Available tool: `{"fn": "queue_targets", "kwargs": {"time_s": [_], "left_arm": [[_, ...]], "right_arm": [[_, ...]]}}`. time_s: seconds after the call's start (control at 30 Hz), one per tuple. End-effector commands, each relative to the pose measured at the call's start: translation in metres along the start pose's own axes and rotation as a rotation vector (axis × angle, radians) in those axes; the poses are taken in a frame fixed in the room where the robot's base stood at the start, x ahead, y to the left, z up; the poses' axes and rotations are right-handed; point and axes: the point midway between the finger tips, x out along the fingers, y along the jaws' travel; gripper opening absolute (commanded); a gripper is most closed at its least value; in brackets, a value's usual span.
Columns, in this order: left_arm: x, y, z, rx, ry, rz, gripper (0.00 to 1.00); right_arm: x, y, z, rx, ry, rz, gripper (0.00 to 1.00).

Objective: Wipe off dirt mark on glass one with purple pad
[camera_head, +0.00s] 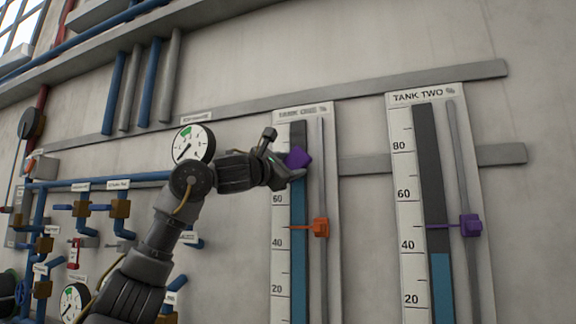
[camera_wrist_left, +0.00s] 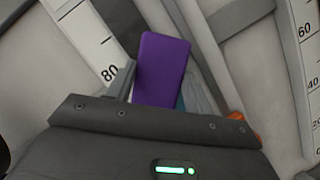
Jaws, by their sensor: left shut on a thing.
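My left gripper (camera_head: 277,165) is shut on the purple pad (camera_head: 298,158) in front of the upper part of the tank one gauge. In the left wrist view the purple pad (camera_wrist_left: 161,70) stands out from between the fingers, over the gauge near the 80 mark. The tank one gauge glass (camera_head: 299,204) is a tall strip with blue liquid and an orange pointer (camera_head: 320,228) near 45. I see no dirt mark on it; the pad and gripper hide part of the glass. I cannot tell whether the pad touches the glass. My right gripper is not in view.
The tank two gauge (camera_head: 405,170) hangs to the right, with a purple pointer (camera_head: 470,225) on its rod. A round dial (camera_head: 193,143) sits on the wall behind my left arm. Blue pipes and valves (camera_head: 84,208) fill the left side. The wall far right is bare.

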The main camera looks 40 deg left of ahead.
Motion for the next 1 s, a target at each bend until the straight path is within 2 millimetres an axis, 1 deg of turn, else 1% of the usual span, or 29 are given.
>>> {"fn": "queue_targets", "kwargs": {"time_s": [0.33, 1.0], "left_arm": [[0.001, 0.0, 0.0, 0.0, 0.0, 0.0, 0.34], [0.013, 0.0, -0.005, -0.001, 0.001, -0.001, 0.34]], "right_arm": [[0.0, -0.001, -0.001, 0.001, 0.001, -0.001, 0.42], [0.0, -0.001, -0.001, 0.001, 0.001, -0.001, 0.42]]}}
